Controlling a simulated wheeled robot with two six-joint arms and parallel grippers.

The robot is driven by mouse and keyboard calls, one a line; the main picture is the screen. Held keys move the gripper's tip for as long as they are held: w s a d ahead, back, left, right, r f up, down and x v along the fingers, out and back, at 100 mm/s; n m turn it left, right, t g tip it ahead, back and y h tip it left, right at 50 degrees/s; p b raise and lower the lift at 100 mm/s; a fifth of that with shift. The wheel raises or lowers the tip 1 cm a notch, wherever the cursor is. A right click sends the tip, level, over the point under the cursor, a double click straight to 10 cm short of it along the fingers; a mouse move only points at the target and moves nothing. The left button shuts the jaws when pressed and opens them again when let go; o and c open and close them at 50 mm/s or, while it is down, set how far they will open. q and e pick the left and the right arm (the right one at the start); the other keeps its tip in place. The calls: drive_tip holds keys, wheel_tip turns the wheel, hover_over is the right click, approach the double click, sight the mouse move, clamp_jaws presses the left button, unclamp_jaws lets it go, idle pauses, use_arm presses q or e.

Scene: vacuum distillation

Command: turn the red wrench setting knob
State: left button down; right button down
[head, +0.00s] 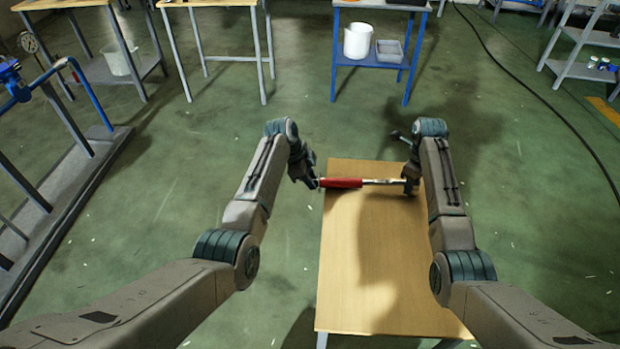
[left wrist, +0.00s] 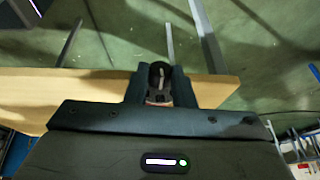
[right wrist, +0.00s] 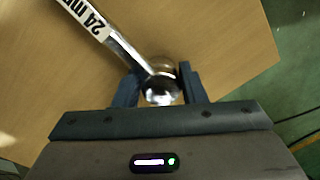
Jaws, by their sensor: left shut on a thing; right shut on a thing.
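The wrench with a red handle (head: 341,183) and a silver shaft (head: 382,181) lies level across the far part of the wooden table, held between my two grippers. My left gripper (head: 314,183) is at its red-handled end, by the table's left edge. In the left wrist view, the left fingers (left wrist: 160,90) are shut on a dark end piece, the setting knob (left wrist: 158,73). My right gripper (head: 411,187) is shut on the wrench's head. In the right wrist view, the shiny round head (right wrist: 161,89) sits between the fingers, and a "24" label (right wrist: 85,18) shows on the shaft.
The wooden table (head: 365,285) is otherwise bare, with shadows of my arms on it. Behind it stands a blue table (head: 372,62) with a white bucket (head: 357,41) and a grey tray (head: 390,50). A pipe frame stands at the left; a dark cable runs along the floor at right.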

use_arm(q)
drive_tip(key=shift+w+g, duration=0.25)
drive_tip(key=shift+g, duration=0.65)
drive_tip(key=shift+f+g, duration=0.1)
drive_tip(key=shift+g, duration=0.2)
drive_tip(key=shift+s, duration=0.1)
drive_tip(key=c, duration=1.2)
unclamp_jaws()
drive_tip(key=shift+c, duration=0.2)
drive_tip(key=v, duration=1.2)
drive_tip(key=shift+d, duration=0.15)
